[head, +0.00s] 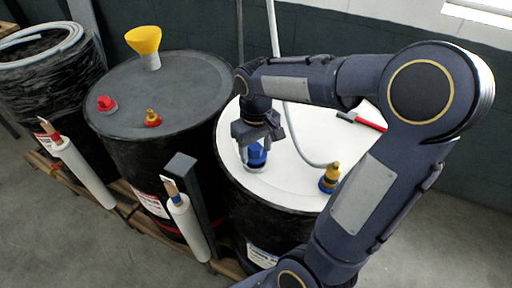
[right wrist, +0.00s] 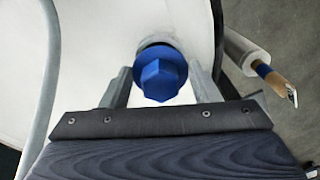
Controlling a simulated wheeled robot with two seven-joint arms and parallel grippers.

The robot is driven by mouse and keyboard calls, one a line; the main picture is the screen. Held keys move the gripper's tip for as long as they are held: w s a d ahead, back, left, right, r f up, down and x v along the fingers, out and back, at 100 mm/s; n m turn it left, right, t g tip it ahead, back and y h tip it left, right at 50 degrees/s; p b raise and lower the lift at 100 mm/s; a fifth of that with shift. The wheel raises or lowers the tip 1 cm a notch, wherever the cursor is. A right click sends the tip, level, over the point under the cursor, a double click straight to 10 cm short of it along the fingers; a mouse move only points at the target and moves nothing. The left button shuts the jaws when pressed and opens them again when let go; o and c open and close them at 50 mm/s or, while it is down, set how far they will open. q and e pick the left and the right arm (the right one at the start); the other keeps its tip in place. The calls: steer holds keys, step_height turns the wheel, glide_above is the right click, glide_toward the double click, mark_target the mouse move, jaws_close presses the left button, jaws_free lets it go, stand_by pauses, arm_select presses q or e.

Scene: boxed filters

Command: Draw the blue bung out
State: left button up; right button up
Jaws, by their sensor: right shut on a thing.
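The blue bung (head: 257,157) with a hex top is at the white lid (head: 285,185) of the right-hand drum, near its left side. My right gripper (head: 256,150) reaches down from above and is shut on the bung. In the right wrist view the blue bung (right wrist: 161,76) sits between the two grey fingers of my right gripper (right wrist: 162,84), with a grey ring partly visible behind it. I cannot tell whether the bung is still seated in its opening. My left gripper is out of view.
A brass-and-blue fitting (head: 330,177), a grey hose (head: 293,130) and a red-handled tool (head: 369,122) are on the white lid. The dark drum (head: 190,85) to the left bears a yellow funnel (head: 145,42), a red bung (head: 105,103) and a brass-and-red fitting (head: 152,118).

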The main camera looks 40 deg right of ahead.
mark_target(256, 147)
steer(key=shift+r+p, duration=0.85)
steer(key=shift+r, duration=0.25)
steer(key=shift+r, duration=0.15)
step_height(256, 147, up, 3)
steer(key=shift+f+p, duration=0.2)
steer(key=shift+p, duration=1.05)
steer(key=shift+r, duration=3.15)
